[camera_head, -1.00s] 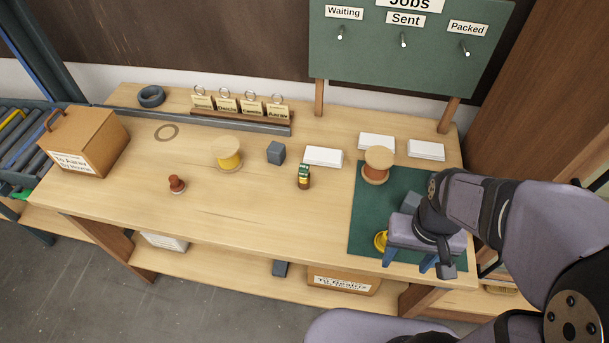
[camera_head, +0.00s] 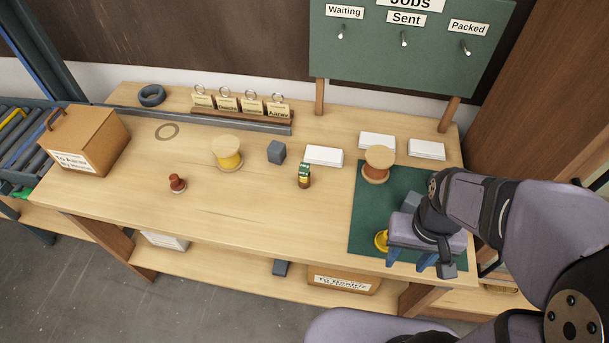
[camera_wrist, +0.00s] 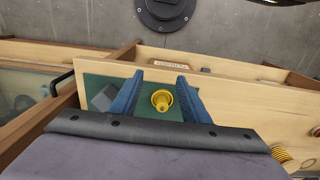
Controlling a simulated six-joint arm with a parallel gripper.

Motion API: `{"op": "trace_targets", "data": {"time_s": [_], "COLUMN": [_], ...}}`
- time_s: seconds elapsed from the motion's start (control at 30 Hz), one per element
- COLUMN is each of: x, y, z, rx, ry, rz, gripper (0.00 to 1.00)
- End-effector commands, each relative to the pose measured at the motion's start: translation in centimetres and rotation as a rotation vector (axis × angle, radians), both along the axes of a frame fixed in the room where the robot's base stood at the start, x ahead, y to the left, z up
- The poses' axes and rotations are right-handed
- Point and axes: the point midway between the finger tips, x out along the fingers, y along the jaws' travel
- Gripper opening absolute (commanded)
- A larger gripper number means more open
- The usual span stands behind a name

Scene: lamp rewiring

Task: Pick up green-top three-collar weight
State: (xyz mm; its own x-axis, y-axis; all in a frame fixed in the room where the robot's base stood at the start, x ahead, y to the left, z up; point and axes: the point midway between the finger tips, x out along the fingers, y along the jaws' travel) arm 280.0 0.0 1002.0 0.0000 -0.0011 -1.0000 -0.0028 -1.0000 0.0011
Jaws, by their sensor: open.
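The green-top weight (camera_head: 304,175) stands upright near the middle of the bench, with a green top above dark and yellowish bands. My gripper (camera_head: 408,262) is over the green mat (camera_head: 365,222) at the bench's right end, well to the right of the weight. In the wrist view my gripper (camera_wrist: 160,97) is open, its two blue fingers apart. A yellow weight-like piece (camera_wrist: 162,99) shows between the fingers, on the mat below; whether it touches them I cannot tell. The yellow piece (camera_head: 381,241) is partly hidden by my gripper in the head view. The green-top weight is not seen in the wrist view.
A red-brown weight (camera_head: 177,183), a yellow spool (camera_head: 227,153), a grey cube (camera_head: 276,152), white cards (camera_head: 324,156) and a copper spool (camera_head: 377,164) stand about the bench. A grey block (camera_head: 411,201) lies on the mat. The bench front between the red-brown and green-top weights is clear.

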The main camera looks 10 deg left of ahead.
Motion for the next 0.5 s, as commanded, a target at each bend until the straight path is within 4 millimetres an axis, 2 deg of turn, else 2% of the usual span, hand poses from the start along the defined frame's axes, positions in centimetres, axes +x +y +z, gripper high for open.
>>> {"op": "trace_targets", "data": {"time_s": [0.13,0.23,0.43,0.5], "x": [0.1,0.2,0.2,0.1], "y": [0.0,0.0,0.0,-0.5], "z": [0.4,1.4,5.3,3.6], "rx": [0.000,0.000,0.000,-0.053], "ry": [-0.002,-0.005,-0.009,0.012], "rz": [0.000,0.000,0.000,0.102], "gripper": [0.42,0.42,0.42,0.42]}}
